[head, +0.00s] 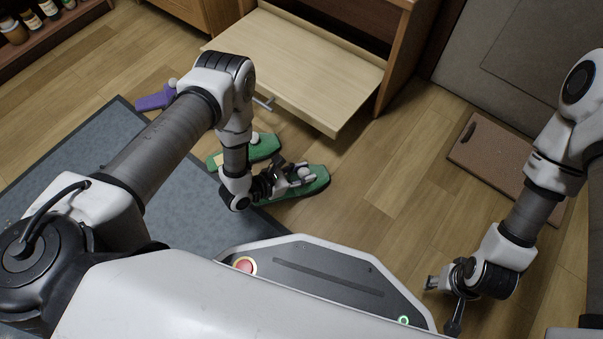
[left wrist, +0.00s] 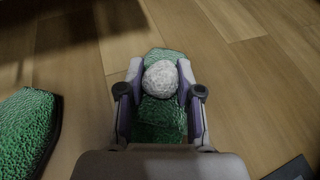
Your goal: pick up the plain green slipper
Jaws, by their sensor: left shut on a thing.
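A green slipper (head: 318,181) with a pale round pompom lies under my left gripper (head: 296,178). In the left wrist view, the slipper (left wrist: 158,120) and its pompom (left wrist: 160,79) sit between the two fingers, which are shut on it. I cannot tell whether it is clear of the floor. A second green slipper (head: 257,150), with a white pompom and a tan patch, lies just behind and left; part of a green slipper (left wrist: 25,128) also shows at the left wrist view's left edge. My right gripper (head: 442,302) is open and empty, over bare floor at right.
A purple slipper (head: 153,100) with a pale pompom lies farther left by the grey mat (head: 60,155). A wooden cabinet's pulled-out drawer or shelf (head: 300,65) overhangs the floor behind the slippers. A brown board (head: 490,150) lies at right. Floor between is clear.

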